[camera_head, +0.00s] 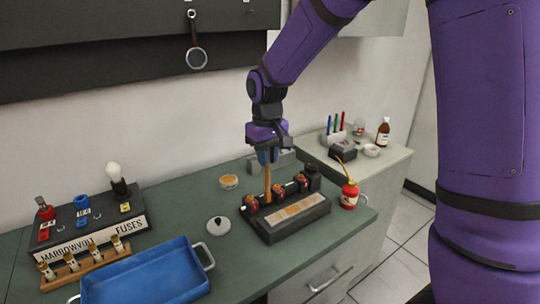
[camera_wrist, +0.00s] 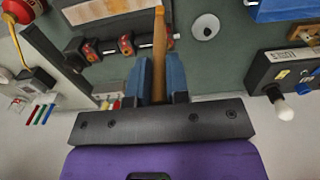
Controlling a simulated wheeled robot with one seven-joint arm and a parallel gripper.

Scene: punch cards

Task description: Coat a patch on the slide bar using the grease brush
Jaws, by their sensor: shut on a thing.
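My gripper (camera_head: 268,157) is shut on the orange-brown wooden grease brush (camera_head: 267,182) and holds it upright, pointing down. In the wrist view the brush (camera_wrist: 159,45) stands between the two blue fingers (camera_wrist: 161,82). Its lower end is beside the black device (camera_head: 262,229) on the green bench. Whether it touches the device is unclear. The device has a row of red-and-black blocks (camera_head: 278,194) along its back and a tan, patchy strip (camera_head: 297,210) on top. I cannot tell for certain which part is the slide bar. An open tin with orange contents (camera_head: 229,181) stands left of the brush.
A fuse stand (camera_head: 92,232) is farther left. A red oil can (camera_head: 349,195) stands at the right. A side counter (camera_head: 385,172) behind holds a bottle (camera_head: 383,133) and coloured sticks.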

